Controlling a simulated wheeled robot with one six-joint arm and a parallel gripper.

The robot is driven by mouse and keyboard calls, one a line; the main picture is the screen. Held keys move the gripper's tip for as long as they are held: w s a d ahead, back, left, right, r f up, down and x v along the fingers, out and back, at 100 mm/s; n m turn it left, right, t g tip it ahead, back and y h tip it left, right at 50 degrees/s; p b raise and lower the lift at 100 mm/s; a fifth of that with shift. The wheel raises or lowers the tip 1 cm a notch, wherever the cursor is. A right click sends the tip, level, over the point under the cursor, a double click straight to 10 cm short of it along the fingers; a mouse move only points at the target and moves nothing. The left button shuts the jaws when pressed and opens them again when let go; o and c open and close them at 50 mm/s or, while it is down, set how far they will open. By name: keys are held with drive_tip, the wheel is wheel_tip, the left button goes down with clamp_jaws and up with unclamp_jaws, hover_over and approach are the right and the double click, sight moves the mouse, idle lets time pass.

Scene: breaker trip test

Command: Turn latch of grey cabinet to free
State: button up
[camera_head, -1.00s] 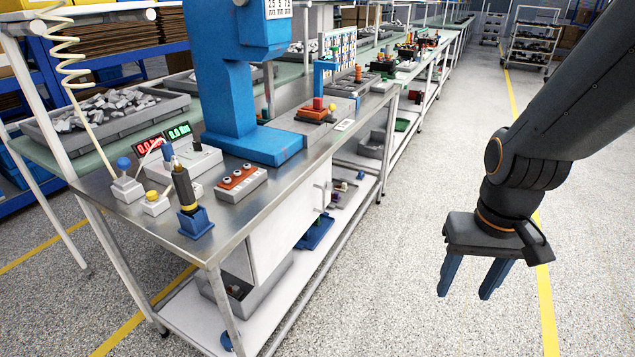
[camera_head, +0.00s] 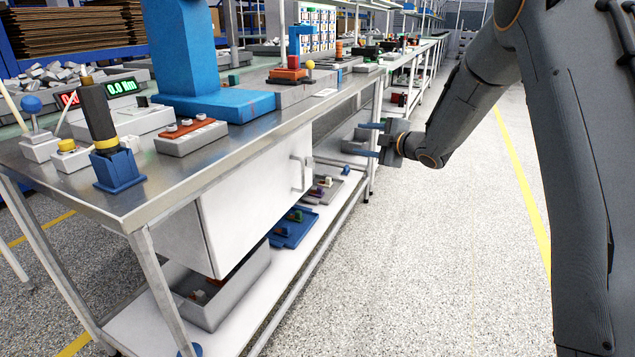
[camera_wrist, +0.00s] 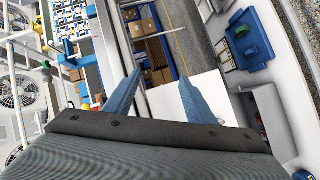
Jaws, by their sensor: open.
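The grey cabinet (camera_head: 250,195), a pale box, hangs under the near end of the steel workbench. A pale upright bar (camera_head: 303,173), which looks like its handle or latch, stands near the right end of its front. I cannot tell its locked or free state. My gripper (camera_head: 368,140) is open and empty, to the right of the cabinet and apart from it. Its two blue fingers point left, toward the bench. In the wrist view the open fingers (camera_wrist: 160,78) show, with a pale panel (camera_wrist: 212,92), probably the cabinet, beyond them; no latch is clear there.
The steel bench top (camera_head: 205,165) holds a blue press (camera_head: 190,60), a red-buttoned box (camera_head: 190,135) and a blue holder (camera_head: 118,170) with a dark tool. The lower shelf (camera_head: 310,215) carries a blue tray (camera_head: 294,230) and a grey bin (camera_head: 225,290). The floor aisle is clear.

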drive_tip(key=w+a+f+n+g+y+b, duration=0.1)
drive_tip(key=a+f+n+g+y+b, duration=0.1)
drive_tip(key=a+f+n+y+b, duration=0.3)
drive_tip(key=n+g+y+b, duration=0.2)
drive_tip(key=n+g+y, duration=0.15)
drive_tip(key=n, duration=0.25)
approach(314, 163)
drive_tip(key=a, duration=0.2)
drive_tip(key=shift+g+h, duration=0.25)
drive_tip(key=shift+h, duration=0.2)
drive_tip(key=x, duration=0.2)
drive_tip(key=b+x, duration=0.1)
drive_tip(key=x, duration=0.1)
drive_tip(key=b+x, duration=0.1)
drive_tip(key=x, duration=0.2)
drive_tip(key=shift+w+r, duration=0.35)
drive_tip(key=shift+w, duration=0.1)
drive_tip(key=shift+d, duration=0.1)
drive_tip(key=c, duration=1)
drive_tip(key=shift+m, duration=0.3)
drive_tip(key=shift+c, duration=0.2)
